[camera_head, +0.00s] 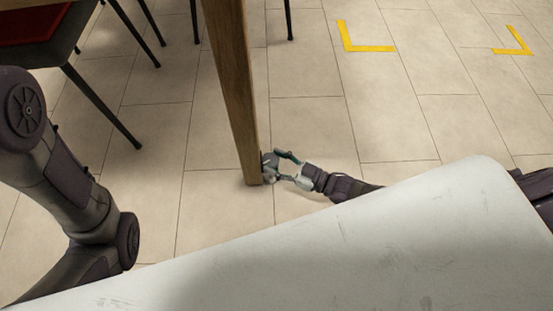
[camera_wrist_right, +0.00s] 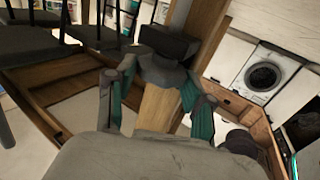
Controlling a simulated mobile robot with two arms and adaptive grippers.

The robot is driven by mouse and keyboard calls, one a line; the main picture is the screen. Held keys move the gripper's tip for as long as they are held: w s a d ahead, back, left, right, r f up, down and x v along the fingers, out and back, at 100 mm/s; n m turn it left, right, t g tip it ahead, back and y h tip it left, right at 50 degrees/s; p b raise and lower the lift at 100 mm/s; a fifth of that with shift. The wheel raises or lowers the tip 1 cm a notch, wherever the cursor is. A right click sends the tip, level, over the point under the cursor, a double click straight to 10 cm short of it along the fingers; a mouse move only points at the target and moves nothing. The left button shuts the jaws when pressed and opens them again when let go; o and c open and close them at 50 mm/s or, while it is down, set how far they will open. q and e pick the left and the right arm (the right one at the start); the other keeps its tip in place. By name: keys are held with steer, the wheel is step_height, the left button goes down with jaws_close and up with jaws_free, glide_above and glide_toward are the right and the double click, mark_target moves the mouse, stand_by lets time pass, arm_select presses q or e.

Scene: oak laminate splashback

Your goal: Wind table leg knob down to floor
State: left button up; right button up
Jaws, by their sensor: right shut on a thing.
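The wooden table leg (camera_head: 238,100) comes down from the top of the head view to the tiled floor. My right gripper (camera_head: 272,166) is low beside its foot, close to the floor. In the wrist view a dark grey knob (camera_wrist_right: 162,72) sits between the two green-padded fingers of my right gripper (camera_wrist_right: 158,82), which is shut on it. The wooden leg (camera_wrist_right: 158,108) shows behind the knob there. In the head view the gripper largely covers the knob. The gap between foot and floor is too small to judge. My left arm shows at the left; its gripper is out of view.
Dark-legged chairs (camera_head: 100,105) stand at the upper left. Yellow corner marks (camera_head: 366,49) lie on the open tiled floor at the upper right. A white washing machine (camera_wrist_right: 262,76) shows in the wrist view. My pale body covers the bottom of the head view.

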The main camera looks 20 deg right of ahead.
steer(key=o, duration=1.2)
steer(key=shift+c, duration=0.2)
steer(key=shift+d, duration=0.1)
steer(key=v, duration=1.2)
